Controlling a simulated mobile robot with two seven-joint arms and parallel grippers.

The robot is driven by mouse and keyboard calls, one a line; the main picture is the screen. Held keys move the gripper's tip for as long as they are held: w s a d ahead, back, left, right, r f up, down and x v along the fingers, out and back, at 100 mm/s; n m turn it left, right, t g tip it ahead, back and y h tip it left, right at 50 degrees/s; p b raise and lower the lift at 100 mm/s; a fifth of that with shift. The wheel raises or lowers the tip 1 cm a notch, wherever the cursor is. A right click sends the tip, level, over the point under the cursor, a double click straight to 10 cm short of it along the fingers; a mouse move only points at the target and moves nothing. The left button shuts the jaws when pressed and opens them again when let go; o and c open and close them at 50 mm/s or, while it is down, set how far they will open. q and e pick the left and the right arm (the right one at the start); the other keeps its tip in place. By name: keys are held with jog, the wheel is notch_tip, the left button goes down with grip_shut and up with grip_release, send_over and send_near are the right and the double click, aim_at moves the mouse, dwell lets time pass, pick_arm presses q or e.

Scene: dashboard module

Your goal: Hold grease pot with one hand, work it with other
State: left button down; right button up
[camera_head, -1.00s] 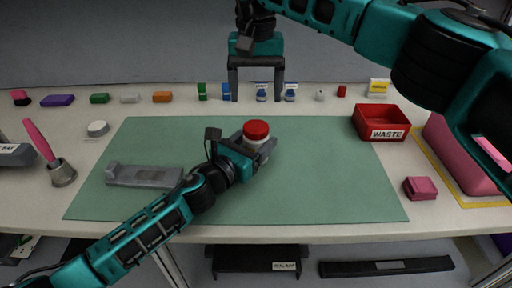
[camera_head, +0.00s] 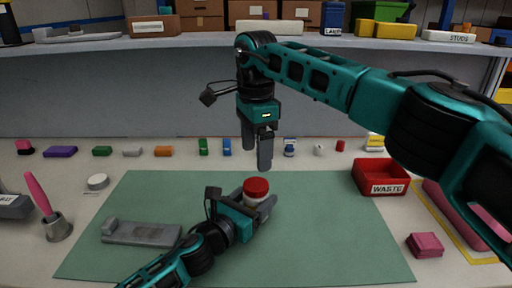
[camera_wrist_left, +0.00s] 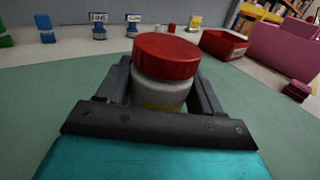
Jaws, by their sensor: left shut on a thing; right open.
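The grease pot (camera_head: 256,192) is a pale jar with a red lid, upright over the green mat. My left gripper (camera_head: 262,203) is shut on its body from the lower left. In the left wrist view the pot (camera_wrist_left: 162,92) sits between both fingers, its lid clear above them. I cannot tell whether the pot's base touches the mat. My right gripper (camera_head: 257,153) is open and empty, pointing down directly above the red lid with a small gap.
A grey tray-like part (camera_head: 140,233) lies on the green mat (camera_head: 330,240). A red WASTE bin (camera_head: 381,178) stands at the right, with a pink block (camera_head: 425,245) nearer. A brush in a metal cup (camera_head: 57,228) stands at left. Small coloured items line the back.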

aim_at(256, 184)
jog(key=m, duration=0.3)
jog(key=shift+m, duration=0.4)
jog(key=m, duration=1.2)
jog(key=shift+m, duration=0.4)
jog(key=m, duration=1)
jog(key=shift+m, duration=0.3)
jog(key=m, duration=0.4)
jog(key=shift+f, duration=4.05)
